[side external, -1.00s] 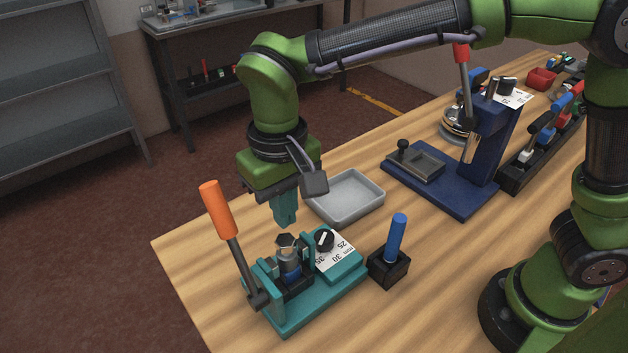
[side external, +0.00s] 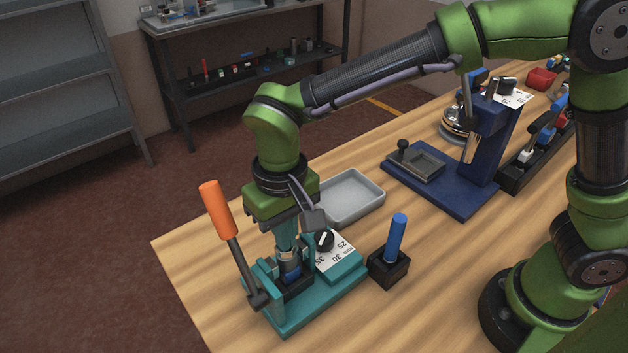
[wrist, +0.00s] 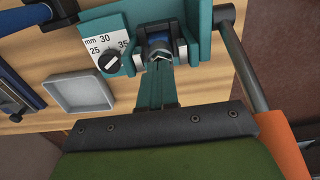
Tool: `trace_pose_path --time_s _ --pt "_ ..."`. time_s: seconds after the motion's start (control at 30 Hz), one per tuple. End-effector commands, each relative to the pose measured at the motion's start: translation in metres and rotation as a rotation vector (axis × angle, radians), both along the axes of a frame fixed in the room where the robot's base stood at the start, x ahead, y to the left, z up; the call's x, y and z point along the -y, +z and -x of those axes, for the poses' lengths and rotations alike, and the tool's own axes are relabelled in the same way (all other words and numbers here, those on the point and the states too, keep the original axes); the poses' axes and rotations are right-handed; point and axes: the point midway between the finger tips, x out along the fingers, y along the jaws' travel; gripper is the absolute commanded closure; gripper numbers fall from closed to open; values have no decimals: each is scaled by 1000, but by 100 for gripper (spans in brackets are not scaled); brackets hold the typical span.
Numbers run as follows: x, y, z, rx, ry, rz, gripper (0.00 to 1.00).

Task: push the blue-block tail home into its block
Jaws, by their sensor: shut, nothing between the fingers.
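A teal fixture (side external: 318,303) with an orange-handled lever (side external: 220,215) stands near the table's front left corner. In it sits the blue block (side external: 291,274), with a silvery part at its top that I take to be the tail (wrist: 160,54). My gripper (side external: 288,246) points down, its teal fingers shut and empty, directly over this part. In the wrist view the fingertips overlap the silvery part's near edge. The fingers hide most of its top in the side view. I cannot tell whether they touch it or how deep it sits.
A dial with a white number plate (side external: 336,252) is on the fixture's right side. A blue-handled tool in a black stand (side external: 390,268) is right of it. A grey tray (side external: 350,197) lies behind. A dark blue press (side external: 455,195) stands farther back. Bare wood separates these.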

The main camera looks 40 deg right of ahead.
Motion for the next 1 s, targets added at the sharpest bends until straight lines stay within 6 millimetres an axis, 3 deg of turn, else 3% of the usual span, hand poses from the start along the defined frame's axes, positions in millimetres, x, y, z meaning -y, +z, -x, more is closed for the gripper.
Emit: trace_pose_path --time_s 0.2,0.37,0.8,1.0 --pt "2 -7 1 -10 3 13 100" --pt "2 5 1 -7 3 9 100" --pt "0 104 -1 2 0 -2 100" --pt "0 132 0 1 0 -1 100"
